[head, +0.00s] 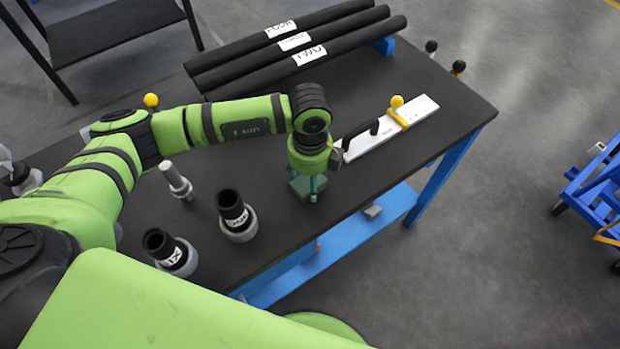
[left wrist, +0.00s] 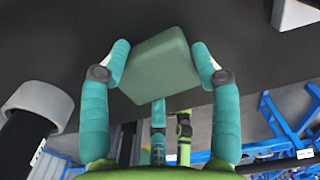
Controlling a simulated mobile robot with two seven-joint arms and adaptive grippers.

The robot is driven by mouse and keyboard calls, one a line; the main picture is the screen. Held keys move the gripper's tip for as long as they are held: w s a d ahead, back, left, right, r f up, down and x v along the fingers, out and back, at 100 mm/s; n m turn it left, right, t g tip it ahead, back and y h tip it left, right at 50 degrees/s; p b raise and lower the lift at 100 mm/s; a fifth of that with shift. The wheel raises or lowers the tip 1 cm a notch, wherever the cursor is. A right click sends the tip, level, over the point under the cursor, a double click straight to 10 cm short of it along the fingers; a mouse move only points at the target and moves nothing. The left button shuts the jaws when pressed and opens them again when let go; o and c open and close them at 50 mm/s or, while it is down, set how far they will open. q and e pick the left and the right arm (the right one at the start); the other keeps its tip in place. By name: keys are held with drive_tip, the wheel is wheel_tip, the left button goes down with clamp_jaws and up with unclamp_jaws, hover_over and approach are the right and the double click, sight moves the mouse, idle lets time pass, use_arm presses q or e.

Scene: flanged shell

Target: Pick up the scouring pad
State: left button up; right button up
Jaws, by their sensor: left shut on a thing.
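The scouring pad is a dark green block (head: 301,187) near the front edge of the black table, under my left gripper (head: 314,188). The left wrist view shows the pad (left wrist: 160,66) between the two teal fingers (left wrist: 165,70), one on each side. My left gripper is shut on the pad. I cannot tell whether the pad still touches the table. My right gripper is not in view.
Two black-topped grey cylinders (head: 237,215) (head: 170,252) and a grey metal piece (head: 176,180) stand left of the pad. A white board with a black handle (head: 390,128) lies to its right. Several black tubes (head: 290,45) lie at the back.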

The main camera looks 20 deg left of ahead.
use_arm(q)
drive_tip(key=shift+r, duration=0.4)
drive_tip(key=r+b, duration=0.1)
drive_tip(key=d+r, duration=0.1)
drive_tip(key=r, duration=0.1)
drive_tip(key=shift+s+r+b, duration=0.1)
drive_tip(key=shift+r+b, duration=0.2)
drive_tip(key=shift+b, duration=0.05)
drive_tip(key=s+d+r+b, duration=0.2)
drive_tip(key=d+r, duration=0.4)
drive_tip(key=d, duration=0.4)
drive_tip(key=shift+s+d+r+b, duration=0.2)
drive_tip(key=shift+s+r+b, duration=0.1)
drive_tip(key=shift+s, duration=0.05)
drive_tip(key=o, duration=0.3)
drive_tip(key=shift+c, duration=0.9)
drive_tip(key=shift+a, duration=0.15)
